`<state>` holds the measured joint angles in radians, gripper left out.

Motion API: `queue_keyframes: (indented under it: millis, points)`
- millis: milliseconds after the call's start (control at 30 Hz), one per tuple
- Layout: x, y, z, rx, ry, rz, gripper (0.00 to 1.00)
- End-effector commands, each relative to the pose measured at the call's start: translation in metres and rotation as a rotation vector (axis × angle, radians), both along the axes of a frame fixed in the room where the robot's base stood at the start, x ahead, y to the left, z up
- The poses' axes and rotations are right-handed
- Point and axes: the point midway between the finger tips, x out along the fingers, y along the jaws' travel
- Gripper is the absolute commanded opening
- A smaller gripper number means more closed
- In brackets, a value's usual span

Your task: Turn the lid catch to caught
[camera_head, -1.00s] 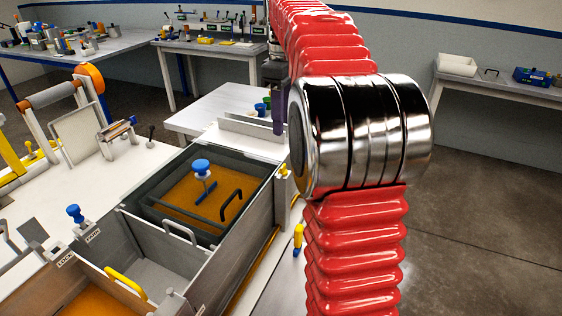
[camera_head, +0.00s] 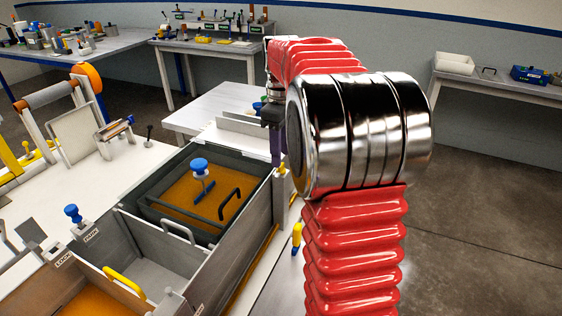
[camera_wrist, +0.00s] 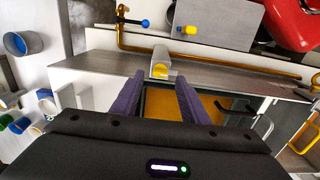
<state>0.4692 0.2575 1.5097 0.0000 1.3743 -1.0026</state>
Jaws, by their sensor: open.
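A small grey block with a yellow part, which looks like the lid catch (camera_wrist: 159,64), sits on the tank's wall rim in the wrist view. Its yellow part also shows in the head view (camera_head: 282,169). My gripper (camera_wrist: 153,88) is open, with its two purple fingers reaching toward the rim on either side of the catch's line. The catch appears just beyond the fingertips, and I cannot tell whether they touch it. In the head view my gripper (camera_head: 276,160) is over the tank's far right corner, partly hidden by my arm. Nothing is held.
The grey tank (camera_head: 226,262) holds an amber bath with a blue knob (camera_head: 199,165) and a black handle (camera_head: 230,204). A yellow pipe (camera_wrist: 220,62) runs along the outside wall.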

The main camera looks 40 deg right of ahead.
Motion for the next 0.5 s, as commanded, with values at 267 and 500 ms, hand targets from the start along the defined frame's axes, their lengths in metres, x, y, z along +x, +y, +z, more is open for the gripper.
queue_keyframes:
  millis: [267, 500]
  points:
    - [0.0, 0.0, -0.033, 0.0, 0.001, 0.0, 0.41]
    - [0.0, 0.0, -0.037, 0.0, 0.0, 0.0, 0.41]
